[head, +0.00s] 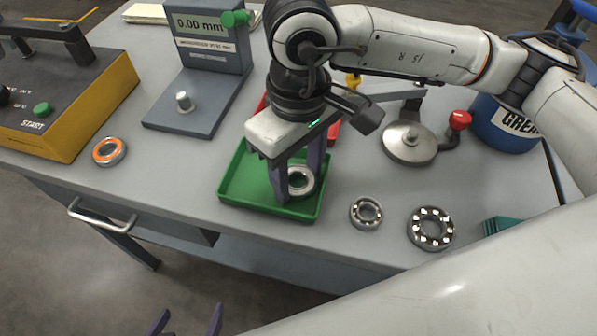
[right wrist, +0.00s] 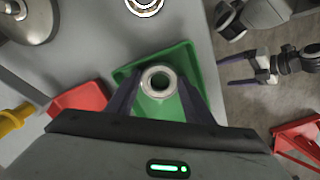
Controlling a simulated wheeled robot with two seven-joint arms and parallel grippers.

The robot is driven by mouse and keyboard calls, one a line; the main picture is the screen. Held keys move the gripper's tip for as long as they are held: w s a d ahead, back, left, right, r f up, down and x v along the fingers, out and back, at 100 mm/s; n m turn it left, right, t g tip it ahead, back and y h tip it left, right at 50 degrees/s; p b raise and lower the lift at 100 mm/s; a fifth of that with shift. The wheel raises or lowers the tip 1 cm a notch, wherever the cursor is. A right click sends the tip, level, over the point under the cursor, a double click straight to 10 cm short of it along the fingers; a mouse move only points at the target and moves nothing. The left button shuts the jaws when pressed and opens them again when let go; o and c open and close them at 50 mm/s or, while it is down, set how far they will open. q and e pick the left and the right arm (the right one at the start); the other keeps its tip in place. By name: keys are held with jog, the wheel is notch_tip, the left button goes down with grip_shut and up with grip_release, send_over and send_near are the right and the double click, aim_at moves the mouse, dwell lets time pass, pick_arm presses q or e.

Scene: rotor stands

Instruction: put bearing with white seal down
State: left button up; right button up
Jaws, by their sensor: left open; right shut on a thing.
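The bearing with white seal (head: 301,181) is a steel ring with a pale face around a dark bore. My right gripper (head: 296,186) is shut on it, one purple finger on each side. The bearing is inside the outline of the green tray (head: 240,185), towards its right side; I cannot tell whether it touches the tray floor. In the right wrist view the bearing (right wrist: 158,80) shows face-on between the fingers, with green tray behind it. My left gripper (head: 187,320) is open and empty, low in front of the table; it also shows in the right wrist view (right wrist: 233,70).
Two open bearings (head: 366,213) (head: 431,229) lie right of the tray, and an orange-sealed bearing (head: 109,151) lies left. A red tray (head: 331,131) is behind. A gauge stand (head: 195,100), a yellow control box (head: 105,105), a round steel plate (head: 408,146) and a blue grease tub (head: 505,130) stand around.

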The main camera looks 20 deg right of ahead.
jog(key=shift+s+f+b, duration=0.15)
jog(key=shift+f+b, duration=0.25)
jog(key=shift+f, duration=0.25)
jog(key=o, duration=0.8)
jog(key=shift+r+p, duration=0.4)
jog(key=shift+p, duration=0.2)
jog(key=shift+r+p, duration=0.4)
jog(key=shift+p, duration=0.25)
jog(key=r, duration=0.1)
jog(key=r+b, duration=0.1)
jog(key=r, duration=0.1)
jog(key=shift+w+a, duration=0.1)
jog(key=shift+w, duration=0.2)
pick_arm(q)
jog(key=shift+w+d+r, duration=0.15)
jog(key=shift+d+r, duration=0.1)
pick_arm(e)
notch_tip(320, 180, up, 9)
jog(key=shift+s+f, duration=0.1)
jog(key=shift+s, duration=0.05)
